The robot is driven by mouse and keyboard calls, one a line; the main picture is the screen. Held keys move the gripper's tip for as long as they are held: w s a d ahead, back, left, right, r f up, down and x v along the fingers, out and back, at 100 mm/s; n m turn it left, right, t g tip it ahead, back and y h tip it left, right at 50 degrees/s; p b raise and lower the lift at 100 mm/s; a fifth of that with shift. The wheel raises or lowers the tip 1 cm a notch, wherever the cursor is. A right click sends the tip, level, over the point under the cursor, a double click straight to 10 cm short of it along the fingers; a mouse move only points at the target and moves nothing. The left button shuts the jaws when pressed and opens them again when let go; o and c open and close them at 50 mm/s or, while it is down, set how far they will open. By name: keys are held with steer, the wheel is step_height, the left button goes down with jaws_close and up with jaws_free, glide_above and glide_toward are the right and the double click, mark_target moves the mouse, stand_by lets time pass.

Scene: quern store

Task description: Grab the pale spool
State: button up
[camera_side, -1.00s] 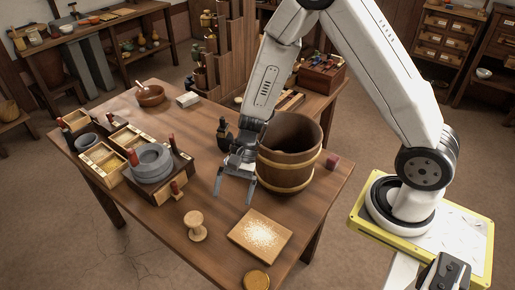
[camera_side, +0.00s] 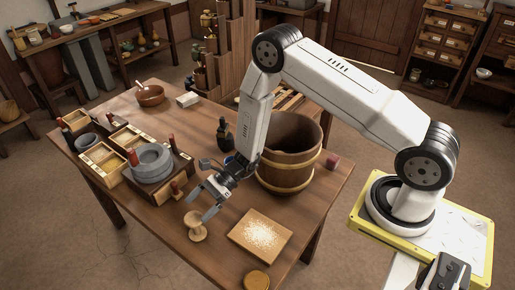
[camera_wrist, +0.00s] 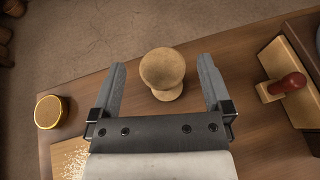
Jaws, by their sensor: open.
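The pale spool (camera_side: 195,226) is a light wooden piece with a wide round top and a narrow waist. It stands upright near the front edge of the table (camera_side: 175,235). My gripper (camera_side: 199,204) is open and empty, tilted down close to the spool in the side view. In the wrist view the spool (camera_wrist: 163,72) shows between the two spread fingers of my gripper (camera_wrist: 163,80), near their tips, with clear space on both sides. I see no finger touching it.
A grey stone quern (camera_side: 152,164) with red-handled pieces stands to the left. A large wooden bucket (camera_side: 290,150) stands behind my gripper.

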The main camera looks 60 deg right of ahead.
mark_target(196, 227)
steer(key=shift+f, duration=1.9)
steer(key=shift+f, duration=0.9)
steer(key=shift+w+a+f, duration=0.1)
steer(key=shift+a+f, duration=0.65)
steer(key=shift+f, duration=0.2)
steer(key=shift+w+a+f, duration=0.2)
steer(key=shift+a+f, duration=0.05)
steer(key=shift+a, duration=0.4)
steer(key=c, duration=1.3)
steer(key=shift+r, duration=0.15)
